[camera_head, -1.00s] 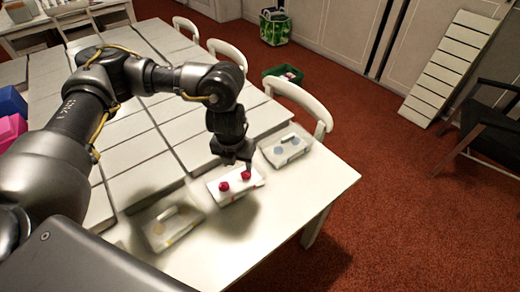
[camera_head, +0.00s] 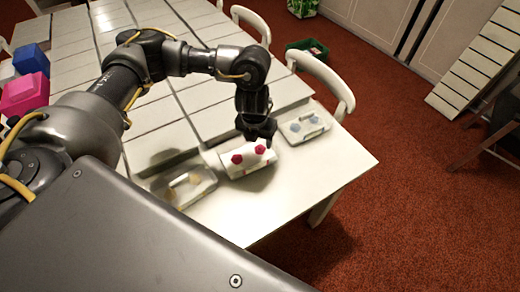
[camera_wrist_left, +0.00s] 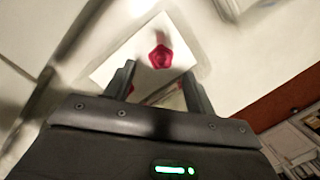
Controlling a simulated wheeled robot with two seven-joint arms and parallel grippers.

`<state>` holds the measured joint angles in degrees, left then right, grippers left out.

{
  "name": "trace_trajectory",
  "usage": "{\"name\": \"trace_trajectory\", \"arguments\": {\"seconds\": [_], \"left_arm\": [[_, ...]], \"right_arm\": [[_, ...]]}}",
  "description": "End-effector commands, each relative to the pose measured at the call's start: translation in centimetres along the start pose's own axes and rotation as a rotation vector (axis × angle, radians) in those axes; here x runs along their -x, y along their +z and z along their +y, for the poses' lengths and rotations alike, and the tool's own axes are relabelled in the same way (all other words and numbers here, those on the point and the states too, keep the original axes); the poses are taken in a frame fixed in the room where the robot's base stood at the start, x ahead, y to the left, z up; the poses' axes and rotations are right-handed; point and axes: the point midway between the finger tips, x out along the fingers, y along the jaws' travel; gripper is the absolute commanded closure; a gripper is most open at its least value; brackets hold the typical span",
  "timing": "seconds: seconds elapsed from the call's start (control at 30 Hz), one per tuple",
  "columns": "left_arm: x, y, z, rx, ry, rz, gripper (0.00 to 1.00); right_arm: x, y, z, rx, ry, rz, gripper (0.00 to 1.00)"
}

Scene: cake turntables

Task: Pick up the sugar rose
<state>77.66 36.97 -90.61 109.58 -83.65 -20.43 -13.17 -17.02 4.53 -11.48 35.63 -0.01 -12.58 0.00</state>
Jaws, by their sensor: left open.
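Two red sugar roses, one on the left (camera_head: 237,159) and one on the right (camera_head: 260,149), sit on a white tray (camera_head: 232,172) near the table's end. My left gripper (camera_head: 261,136) points down just above and behind the right rose. In the left wrist view, my left gripper (camera_wrist_left: 158,78) is open and empty between its fingers. One rose (camera_wrist_left: 160,56) shows beyond and between the fingertips; a bit of red lower down is partly hidden by the gripper. My right gripper is out of view.
A clear box with yellowish pieces (camera_head: 184,186) stands left of the rose tray, and one with blue pieces (camera_head: 304,126) stands right of it. The white table (camera_head: 300,180) is bare towards its near edge. A white chair (camera_head: 322,75) stands close behind the table.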

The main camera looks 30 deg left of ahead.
Motion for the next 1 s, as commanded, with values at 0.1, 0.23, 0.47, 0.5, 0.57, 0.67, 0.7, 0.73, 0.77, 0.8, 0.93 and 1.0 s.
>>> {"name": "trace_trajectory", "arguments": {"seconds": [0.1, 0.23, 0.47, 0.5, 0.57, 0.67, 0.7, 0.73, 0.77, 0.8, 0.93, 1.0], "left_arm": [[-1.7, -0.1, -0.1, 0.003, 0.001, 0.007, 0.45], [-3.5, 0.0, -0.1, 0.003, 0.003, 0.005, 0.45], [-5.0, 0.1, -0.2, 0.001, 0.001, 0.002, 0.45], [-5.0, 0.1, -0.2, 0.001, 0.001, 0.001, 0.45], [-5.0, 0.1, -0.2, 0.001, 0.001, 0.001, 0.45], [-5.0, 0.1, -0.2, 0.001, 0.001, 0.002, 0.5], [-5.0, 0.1, -0.2, 0.001, 0.001, 0.002, 0.55], [-5.0, 0.1, -0.2, 0.001, 0.001, 0.002, 0.59], [-5.0, 0.1, -0.2, 0.001, 0.001, 0.002, 0.63], [-4.9, 0.1, -0.2, 0.001, 0.001, 0.002, 0.68], [-4.9, 0.1, -0.2, 0.001, 0.001, 0.002, 0.85], [-4.9, 0.1, -0.2, 0.001, 0.001, 0.002, 0.91]], "right_arm": [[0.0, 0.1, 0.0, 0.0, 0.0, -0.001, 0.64], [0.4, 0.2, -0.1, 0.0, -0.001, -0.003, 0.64], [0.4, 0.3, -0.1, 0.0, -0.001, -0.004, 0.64], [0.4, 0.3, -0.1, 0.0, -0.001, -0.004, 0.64], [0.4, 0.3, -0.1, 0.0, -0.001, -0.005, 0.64], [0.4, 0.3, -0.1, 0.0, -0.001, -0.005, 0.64], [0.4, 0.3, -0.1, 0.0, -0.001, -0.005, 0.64], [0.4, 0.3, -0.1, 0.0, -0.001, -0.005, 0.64], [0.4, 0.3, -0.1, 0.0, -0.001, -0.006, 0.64], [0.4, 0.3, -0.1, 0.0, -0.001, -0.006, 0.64], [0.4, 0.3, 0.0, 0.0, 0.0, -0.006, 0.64], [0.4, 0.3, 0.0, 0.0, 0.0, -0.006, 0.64]]}}
